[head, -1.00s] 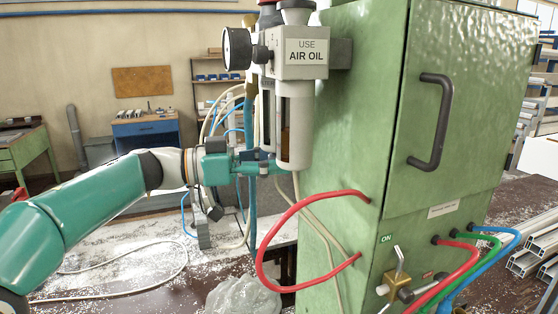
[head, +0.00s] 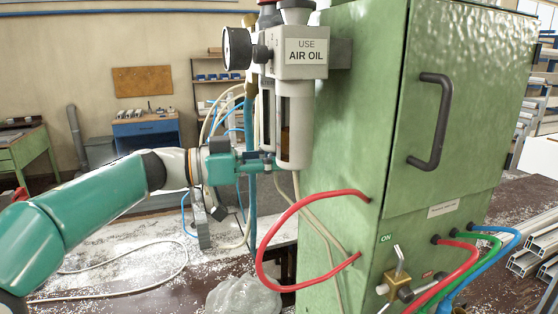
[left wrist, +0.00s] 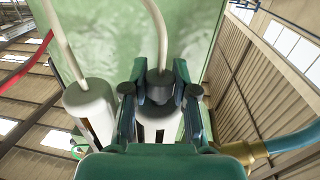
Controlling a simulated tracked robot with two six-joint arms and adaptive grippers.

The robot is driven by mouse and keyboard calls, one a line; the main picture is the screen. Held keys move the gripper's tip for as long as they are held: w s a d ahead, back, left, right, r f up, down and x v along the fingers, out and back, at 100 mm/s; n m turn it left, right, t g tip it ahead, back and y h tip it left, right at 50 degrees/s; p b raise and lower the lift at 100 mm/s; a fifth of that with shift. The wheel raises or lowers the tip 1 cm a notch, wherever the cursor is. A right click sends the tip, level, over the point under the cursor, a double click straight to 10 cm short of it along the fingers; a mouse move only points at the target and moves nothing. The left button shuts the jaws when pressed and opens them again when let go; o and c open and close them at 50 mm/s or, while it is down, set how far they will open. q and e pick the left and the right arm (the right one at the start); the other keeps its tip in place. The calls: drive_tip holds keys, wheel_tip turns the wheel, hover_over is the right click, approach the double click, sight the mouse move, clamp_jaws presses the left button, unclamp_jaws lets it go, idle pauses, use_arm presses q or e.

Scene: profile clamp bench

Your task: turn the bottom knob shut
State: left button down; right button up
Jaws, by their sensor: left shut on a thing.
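The bottom knob (left wrist: 160,84) is dark and round, under a pale bowl (left wrist: 158,118) of the air unit, with a cream tube running from it. My left gripper (left wrist: 162,92) is shut on it, one finger on each side. In the head view my left gripper (head: 266,163) reaches in level from the left, at the lower end of the bowls. The knob is hidden there by the gripper and the front bowl (head: 295,125). A second bowl (left wrist: 90,108) stands beside the gripped one in the wrist view. My right gripper is not in view.
The green cabinet (head: 430,130) stands right of the air unit. A red hose (head: 278,225) loops out below the gripper. A blue hose (left wrist: 292,140) and brass fitting (left wrist: 245,152) lie close beside the gripper. A gauge (head: 237,48) sits above my wrist.

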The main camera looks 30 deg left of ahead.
use_arm(q)
drive_tip(key=n+t+y, duration=0.4)
drive_tip(key=y, duration=0.1)
drive_tip(key=shift+s+d, duration=0.1)
drive_tip(key=shift+f+n+t+y+b, duration=0.1)
drive_tip(key=shift+n+t+y+b, duration=0.2)
drive_tip(key=shift+n+t+y, duration=0.65)
drive_tip(key=shift+n+y+b, duration=0.6)
drive_tip(key=shift+n+y, duration=0.05)
drive_tip(key=shift+y, duration=1.1)
drive_tip(key=c, duration=0.9)
unclamp_jaws()
